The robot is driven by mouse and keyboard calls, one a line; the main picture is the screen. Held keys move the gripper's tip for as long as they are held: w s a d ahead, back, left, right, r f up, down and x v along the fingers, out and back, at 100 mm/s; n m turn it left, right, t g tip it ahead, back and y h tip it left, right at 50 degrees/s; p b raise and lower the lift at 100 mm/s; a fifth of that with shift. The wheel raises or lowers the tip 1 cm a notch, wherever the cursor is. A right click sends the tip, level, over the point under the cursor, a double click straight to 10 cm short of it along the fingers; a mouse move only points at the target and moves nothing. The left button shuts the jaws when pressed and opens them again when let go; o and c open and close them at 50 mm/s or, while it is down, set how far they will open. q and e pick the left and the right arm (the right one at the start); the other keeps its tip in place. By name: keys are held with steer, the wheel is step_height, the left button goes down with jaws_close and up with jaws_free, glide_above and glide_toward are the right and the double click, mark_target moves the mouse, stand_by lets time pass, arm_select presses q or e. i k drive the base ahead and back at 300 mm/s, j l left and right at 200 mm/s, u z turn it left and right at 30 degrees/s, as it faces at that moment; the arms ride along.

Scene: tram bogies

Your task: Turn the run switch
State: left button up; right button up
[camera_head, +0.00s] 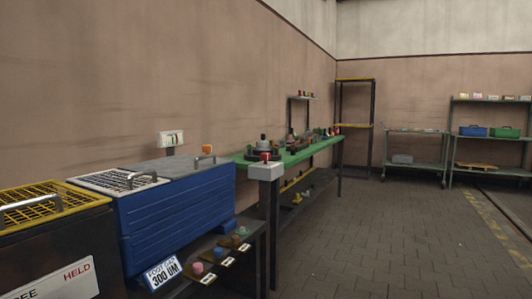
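I cannot tell for sure which part is the run switch. A small white box (171,138) with tiny coloured marks stands behind the blue cabinet, against the wall. A grey post-top box (266,171) with a red knob (266,157) on it stands at the near end of the green bench. An orange block (207,149) shows at the back of the blue cabinet's lid. The position of any switch handle is too small to read. Neither of my grippers is in view.
A blue cabinet (180,212) and a dark bin with a yellow grille (45,200) fill the left front. A low shelf (235,250) holds coloured knobs. The green bench (300,153) runs along the wall. Racks (490,130) stand at the back. The paved floor (390,230) is clear.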

mark_target(265, 157)
steer(key=i+l+u, duration=0.3)
steer(key=u, duration=0.25)
steer(key=i+l+u, duration=0.25)
steer(key=u, duration=0.15)
